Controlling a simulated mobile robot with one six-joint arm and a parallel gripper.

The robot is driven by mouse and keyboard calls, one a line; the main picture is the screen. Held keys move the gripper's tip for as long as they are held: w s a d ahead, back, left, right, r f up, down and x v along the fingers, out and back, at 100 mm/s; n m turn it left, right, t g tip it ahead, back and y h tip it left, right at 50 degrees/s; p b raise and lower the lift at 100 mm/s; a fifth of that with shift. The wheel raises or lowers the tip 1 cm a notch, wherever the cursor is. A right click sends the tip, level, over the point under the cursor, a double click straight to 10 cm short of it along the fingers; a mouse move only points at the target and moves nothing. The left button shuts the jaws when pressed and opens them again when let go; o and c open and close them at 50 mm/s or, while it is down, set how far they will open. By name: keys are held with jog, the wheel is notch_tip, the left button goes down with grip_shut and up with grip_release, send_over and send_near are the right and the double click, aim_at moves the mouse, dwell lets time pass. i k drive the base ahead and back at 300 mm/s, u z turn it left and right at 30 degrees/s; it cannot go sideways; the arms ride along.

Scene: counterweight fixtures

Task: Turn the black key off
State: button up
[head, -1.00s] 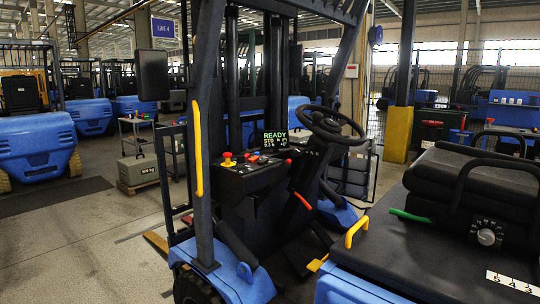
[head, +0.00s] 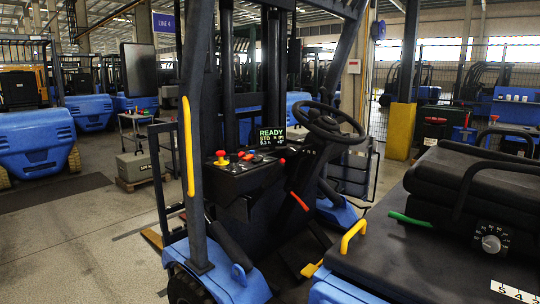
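A blue and black forklift stands in the middle of the head view. Its dark console (head: 240,174) carries a red mushroom button (head: 220,155) with yellow under it, and small orange and red controls to the right. The black key is too small and dark for me to pick out on this console. A lit display (head: 271,138) above the console reads READY in green, with smaller lines below it. My gripper is not in view.
The black steering wheel (head: 328,124) stands right of the display. A dark post with a yellow grab handle (head: 187,146) rises at the console's left. The black seat (head: 470,185) and a yellow handle (head: 353,237) are at right. Open grey floor (head: 75,240) lies left.

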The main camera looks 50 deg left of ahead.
aim_at(234, 158)
jog(key=z, duration=0.95)
jog(key=k, duration=1.5)
jog(key=u, duration=1.75)
